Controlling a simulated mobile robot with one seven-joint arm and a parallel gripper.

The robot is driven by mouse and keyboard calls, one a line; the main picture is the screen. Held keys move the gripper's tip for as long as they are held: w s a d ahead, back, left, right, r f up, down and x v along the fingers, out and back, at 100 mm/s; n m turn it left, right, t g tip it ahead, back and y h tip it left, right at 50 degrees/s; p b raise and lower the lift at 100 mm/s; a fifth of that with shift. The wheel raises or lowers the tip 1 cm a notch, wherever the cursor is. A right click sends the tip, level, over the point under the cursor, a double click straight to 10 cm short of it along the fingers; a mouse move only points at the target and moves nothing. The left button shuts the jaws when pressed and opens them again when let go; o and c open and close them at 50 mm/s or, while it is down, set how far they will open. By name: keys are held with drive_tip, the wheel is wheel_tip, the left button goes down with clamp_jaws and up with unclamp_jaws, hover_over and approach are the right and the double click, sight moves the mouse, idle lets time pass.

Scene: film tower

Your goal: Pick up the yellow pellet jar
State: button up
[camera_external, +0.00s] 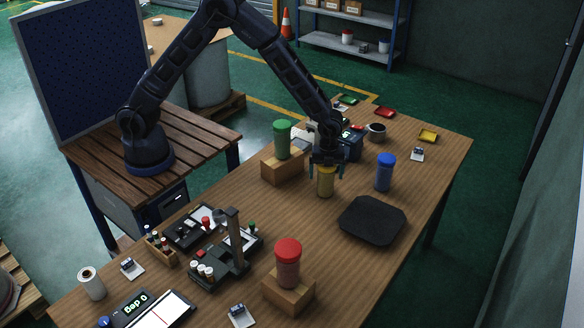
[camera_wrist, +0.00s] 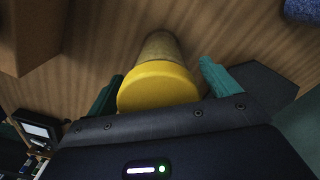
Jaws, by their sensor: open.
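The yellow pellet jar (camera_external: 325,182) stands upright on the wooden table, right below my gripper (camera_external: 327,168). In the wrist view the yellow lid of the jar (camera_wrist: 158,88) lies between the two teal fingers of my gripper (camera_wrist: 160,85), with its tan body beyond. The fingers are apart, one on each side of the lid, with a visible gap at the right finger. Whether the left finger touches the lid cannot be told. The gripper hides the top of the jar in the external view.
A green-lidded jar (camera_external: 282,140) on a wooden block (camera_external: 283,168) stands close at the left. A blue jar (camera_external: 385,172) and a black pad (camera_external: 372,220) are at the right. A red-lidded jar (camera_external: 288,262) stands on a block (camera_external: 288,293) in front. Bare table lies between.

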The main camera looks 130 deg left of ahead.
drive_tip(key=shift+f, duration=0.3)
drive_tip(key=c, duration=1.3)
drive_tip(key=shift+r, duration=0.1)
